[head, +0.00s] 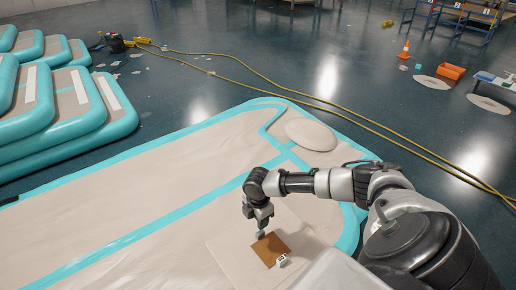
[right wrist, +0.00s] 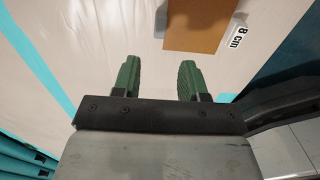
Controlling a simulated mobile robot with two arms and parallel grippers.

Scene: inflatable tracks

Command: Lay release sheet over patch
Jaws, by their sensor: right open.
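A brown square sheet (head: 271,249) lies on the pale inflatable track at the bottom centre of the head view; its near part shows at the top of the right wrist view (right wrist: 205,25). A larger pale square (head: 228,258) lies under and around it. I cannot tell for sure which is the release sheet and which the patch. My right gripper (head: 261,234) points down at the brown sheet's far left edge in the head view. In the right wrist view its green fingers (right wrist: 158,75) are apart with nothing between them. My left gripper is not in view.
A white "8 cm" label (head: 282,261) sits at the brown sheet's edge. A pale rounded piece (head: 311,135) lies on the teal-edged track (head: 130,205). Stacked tracks (head: 60,105) stand at left. Yellow hoses (head: 330,105) cross the floor behind; an orange bin (head: 451,72) is at far right.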

